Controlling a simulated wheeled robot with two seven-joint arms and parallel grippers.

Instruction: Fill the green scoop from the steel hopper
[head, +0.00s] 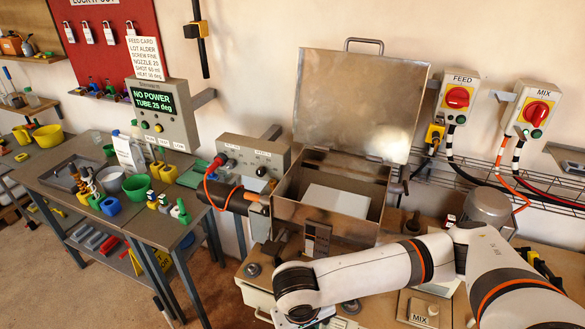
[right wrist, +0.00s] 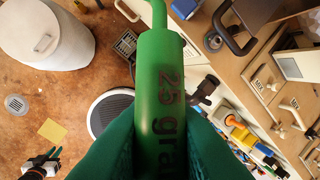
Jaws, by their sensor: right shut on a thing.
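The steel hopper (head: 330,215) stands in the middle of the head view on the bench. Its lid (head: 365,95) is raised, and a pale flat-topped shape (head: 337,200) shows inside. My right arm reaches left in front of the hopper; its gripper is below the head view's edge. In the right wrist view my right gripper (right wrist: 165,120) is shut on the green scoop (right wrist: 160,60), marked "25 gra". The scoop's inside is hidden. What looks like my left gripper (right wrist: 42,163) is small at the lower left of that view, away from the scoop; its opening is unclear.
A side table (head: 130,220) at left holds yellow, green and blue cups. A display (head: 153,100) reads NO POWER. Red FEED (head: 457,97) and MIX (head: 536,111) switches are on the wall. A large pale drum (right wrist: 45,30) stands on the floor.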

